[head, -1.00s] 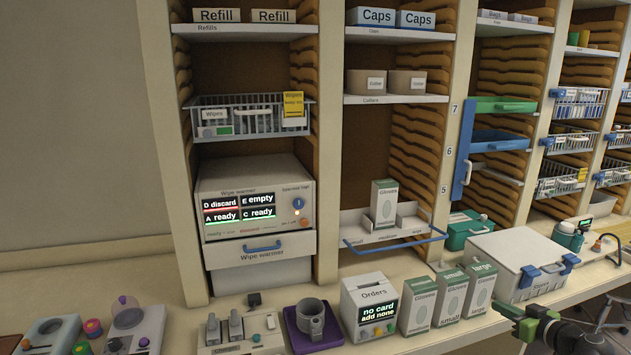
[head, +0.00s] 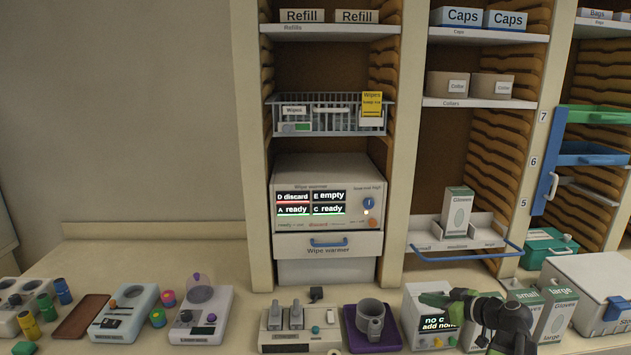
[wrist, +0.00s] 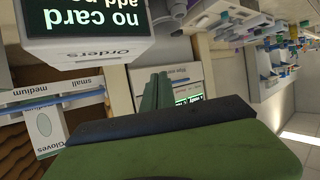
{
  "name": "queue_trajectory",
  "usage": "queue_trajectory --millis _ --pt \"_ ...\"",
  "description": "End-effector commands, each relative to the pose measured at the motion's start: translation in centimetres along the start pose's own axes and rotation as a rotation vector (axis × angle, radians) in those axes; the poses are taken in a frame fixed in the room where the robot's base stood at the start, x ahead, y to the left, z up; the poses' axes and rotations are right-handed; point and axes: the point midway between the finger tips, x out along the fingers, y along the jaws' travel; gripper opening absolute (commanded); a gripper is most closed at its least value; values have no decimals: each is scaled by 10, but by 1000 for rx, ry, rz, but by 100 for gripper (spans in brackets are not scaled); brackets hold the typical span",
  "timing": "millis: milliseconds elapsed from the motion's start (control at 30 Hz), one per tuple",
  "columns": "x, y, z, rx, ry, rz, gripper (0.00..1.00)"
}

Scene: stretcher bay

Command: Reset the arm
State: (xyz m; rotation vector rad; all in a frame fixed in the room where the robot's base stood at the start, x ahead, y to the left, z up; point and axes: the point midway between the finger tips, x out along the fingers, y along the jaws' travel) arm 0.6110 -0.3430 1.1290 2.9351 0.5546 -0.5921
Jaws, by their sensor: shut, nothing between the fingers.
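My gripper (head: 428,299) is green and shut, with nothing in it. In the head view it points left, in front of the Orders box (head: 413,322), and covers part of its screen. My dark arm rises from the lower edge at the right. In the wrist view, which is upside down, my closed green fingers (wrist: 155,92) stand at the middle. The Orders box (wrist: 95,45) is beside them at the upper left there, its screen partly readable as "no card". I cannot tell whether the gripper touches the box.
Glove boxes (head: 560,310) stand right of the Orders box, partly behind my arm. A purple tray with a grey cup (head: 371,318) is to its left. The wipe warmer (head: 327,205) and shelves rise behind. A white chest (head: 590,285) stands at the right.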

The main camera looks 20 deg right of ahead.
Motion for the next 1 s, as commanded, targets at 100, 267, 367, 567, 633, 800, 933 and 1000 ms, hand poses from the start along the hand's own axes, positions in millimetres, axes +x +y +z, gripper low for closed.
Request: queue_trajectory --millis 100,267,367,567,633,800,933,1000 --pt "76 -81 -13 -61 -87 -164 0" --pt "150 -200 -10 -110 -264 -359 0" --pt "177 -270 1 -126 -403 -440 0" --pt "193 -363 32 -128 -685 -469 0" --pt "190 -384 45 -113 -798 -428 0" --pt "165 -368 77 33 -1044 -158 0" --pt "146 -343 89 175 -1138 57 0" --pt "141 -337 92 245 -1157 138 0"
